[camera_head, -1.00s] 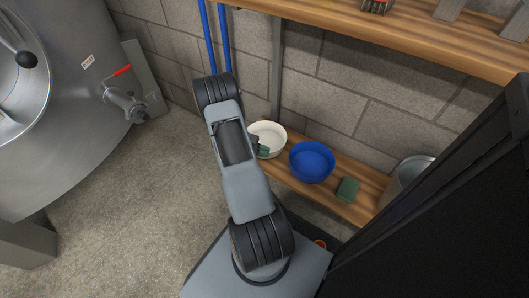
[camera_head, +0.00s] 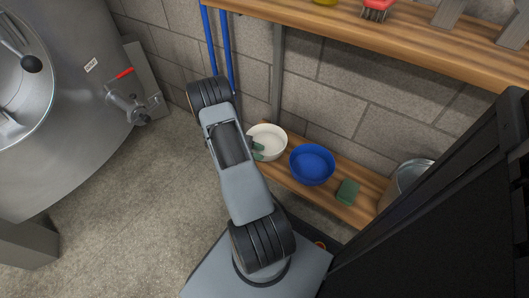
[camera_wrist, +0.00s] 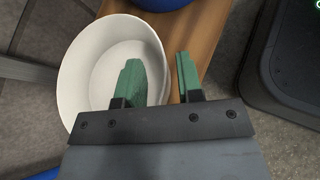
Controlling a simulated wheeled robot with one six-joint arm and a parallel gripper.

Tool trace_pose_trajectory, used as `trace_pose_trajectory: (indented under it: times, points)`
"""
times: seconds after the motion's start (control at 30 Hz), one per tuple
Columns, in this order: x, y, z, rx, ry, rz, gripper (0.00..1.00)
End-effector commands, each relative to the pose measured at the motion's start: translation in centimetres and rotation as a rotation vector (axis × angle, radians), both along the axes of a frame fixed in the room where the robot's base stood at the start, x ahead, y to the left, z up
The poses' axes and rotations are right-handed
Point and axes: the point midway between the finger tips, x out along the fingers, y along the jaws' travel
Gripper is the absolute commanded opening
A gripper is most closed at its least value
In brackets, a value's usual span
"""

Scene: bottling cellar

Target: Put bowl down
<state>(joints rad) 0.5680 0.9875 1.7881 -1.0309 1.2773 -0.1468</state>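The white bowl (camera_head: 270,136) sits upright on the low wooden shelf, left of the blue bowl (camera_head: 312,166). In the wrist view the white bowl (camera_wrist: 85,75) fills the left, with wood beside and below it. My gripper (camera_wrist: 160,78) has two green fingers spread apart, with the bowl's near wall between them. One finger is inside the bowl and the other is outside, with visible gaps to the wall. In the head view my gripper (camera_head: 257,150) is partly hidden behind my arm.
A green block (camera_head: 347,191) lies right of the blue bowl on the low shelf (camera_head: 330,203). A metal bucket (camera_head: 413,173) stands at the right. An upper wooden shelf (camera_head: 400,35) holds a red brush (camera_head: 377,9). Blue pipes (camera_head: 227,50) run up the wall behind my arm.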

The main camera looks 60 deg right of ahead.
Motion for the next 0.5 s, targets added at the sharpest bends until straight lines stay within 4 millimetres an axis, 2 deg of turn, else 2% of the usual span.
trace_pose_trajectory:
  times: [0.03,0.2,0.5]
  points:
    - [0.9,0.6,0.9,0.000,-0.002,0.004,0.34]
    - [3.3,2.2,2.3,0.001,0.000,0.003,0.34]
    - [6.2,4.2,3.8,0.001,0.000,0.002,0.34]
